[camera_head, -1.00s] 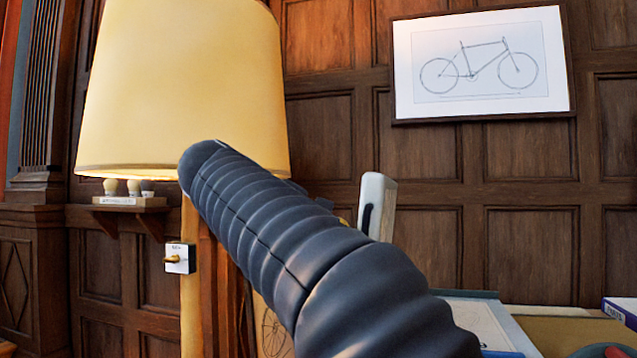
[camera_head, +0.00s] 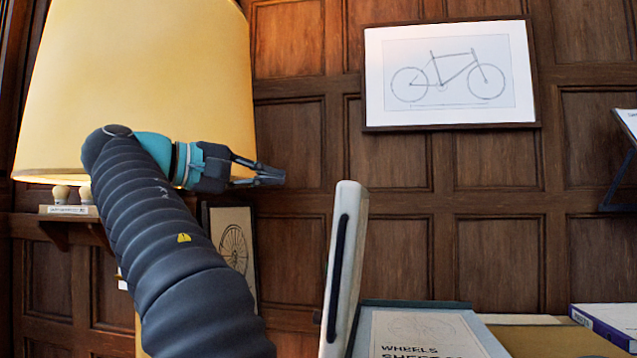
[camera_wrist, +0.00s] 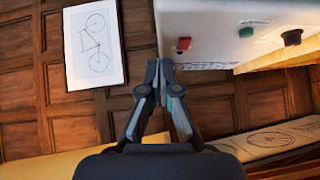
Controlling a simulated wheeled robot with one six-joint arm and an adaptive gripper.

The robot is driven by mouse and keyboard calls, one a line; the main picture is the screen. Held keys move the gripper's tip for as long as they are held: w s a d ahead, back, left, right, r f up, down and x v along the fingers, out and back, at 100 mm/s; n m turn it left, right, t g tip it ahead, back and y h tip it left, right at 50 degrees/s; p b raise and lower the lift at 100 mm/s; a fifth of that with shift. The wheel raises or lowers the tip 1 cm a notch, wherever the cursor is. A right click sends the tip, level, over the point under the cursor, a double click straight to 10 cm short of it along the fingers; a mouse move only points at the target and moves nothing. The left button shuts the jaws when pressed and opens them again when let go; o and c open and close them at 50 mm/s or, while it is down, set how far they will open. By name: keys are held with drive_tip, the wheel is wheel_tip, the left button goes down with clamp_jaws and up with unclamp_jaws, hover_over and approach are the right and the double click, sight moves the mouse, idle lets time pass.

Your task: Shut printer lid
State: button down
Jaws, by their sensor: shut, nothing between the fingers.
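A thin white panel (camera_head: 345,265), which looks like the printer lid, stands upright and slightly tilted, seen nearly edge-on in the head view. A long dark strip runs along its edge. My gripper (camera_head: 272,176) is left of the panel and a little above its top, pointing right, shut and empty, apart from it. In the wrist view, my shut fingers (camera_wrist: 160,72) are beside a white face (camera_wrist: 225,18) with a red button, a green button and a black knob. I cannot tell whether this face belongs to the lid or the printer body.
A large yellow lampshade (camera_head: 140,80) is behind my arm. A framed bicycle drawing (camera_head: 450,75) hangs on the panelled wall. A grey-edged sheet marked "WHEELS" (camera_head: 420,335) lies right of the panel, with a purple-edged box (camera_head: 605,325) further right. A wheel drawing (camera_head: 233,245) stands behind my arm.

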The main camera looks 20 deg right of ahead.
drive_tip(key=s+d, duration=0.1)
drive_tip(key=d, duration=0.7)
drive_tip(key=shift+s+d+f+b, duration=0.15)
drive_tip(key=shift+d+f+b, duration=0.1)
drive_tip(key=shift+f+b, duration=0.15)
